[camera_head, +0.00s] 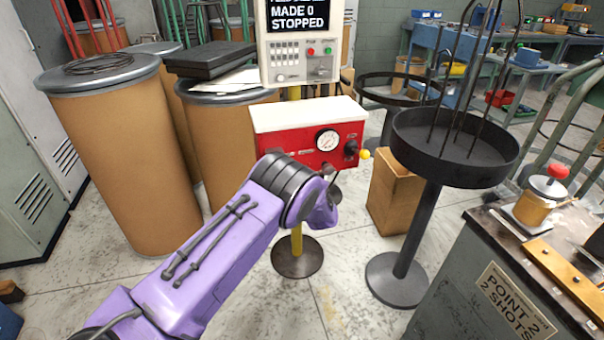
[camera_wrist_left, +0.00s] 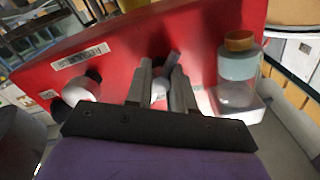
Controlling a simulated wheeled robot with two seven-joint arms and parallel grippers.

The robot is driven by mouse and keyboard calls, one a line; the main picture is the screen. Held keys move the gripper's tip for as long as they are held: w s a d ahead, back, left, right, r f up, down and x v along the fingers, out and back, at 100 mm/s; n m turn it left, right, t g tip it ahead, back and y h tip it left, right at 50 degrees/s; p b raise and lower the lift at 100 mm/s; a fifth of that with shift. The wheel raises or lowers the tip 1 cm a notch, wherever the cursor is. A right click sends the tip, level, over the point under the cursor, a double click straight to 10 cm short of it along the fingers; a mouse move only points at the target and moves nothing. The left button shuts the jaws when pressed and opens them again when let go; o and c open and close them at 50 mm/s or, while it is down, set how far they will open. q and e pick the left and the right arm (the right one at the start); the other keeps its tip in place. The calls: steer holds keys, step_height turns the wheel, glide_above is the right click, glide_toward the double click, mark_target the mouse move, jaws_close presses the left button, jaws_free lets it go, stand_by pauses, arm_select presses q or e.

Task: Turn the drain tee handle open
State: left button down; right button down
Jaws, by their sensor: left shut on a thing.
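The red panel of a small unit (camera_head: 300,150) with a white top stands on a yellow post; it also fills the left wrist view (camera_wrist_left: 130,60). In that wrist view my left gripper (camera_wrist_left: 163,82) has its two grey fingers at the panel, shut on a small grey tee handle (camera_wrist_left: 171,61) that shows between and just beyond the fingertips. Its exact angle is hard to tell. In the head view my purple left arm reaches to the unit's lower front, and its wrist hides the handle and most of the gripper. My right gripper is not in view.
In the wrist view a jar with a brown cap (camera_wrist_left: 238,70) is beside the gripper, with a round pale knob (camera_wrist_left: 82,88) on the other side. The unit has a gauge (camera_head: 327,140) and black knob (camera_head: 351,149). A black dish stand (camera_head: 455,155) is to the right.

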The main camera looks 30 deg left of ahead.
arm_select(q)
steer(key=c, duration=1)
jaws_free()
steer(key=v, duration=1)
steer(key=shift+s+d, duration=0.1)
steer(key=shift+d, duration=0.2)
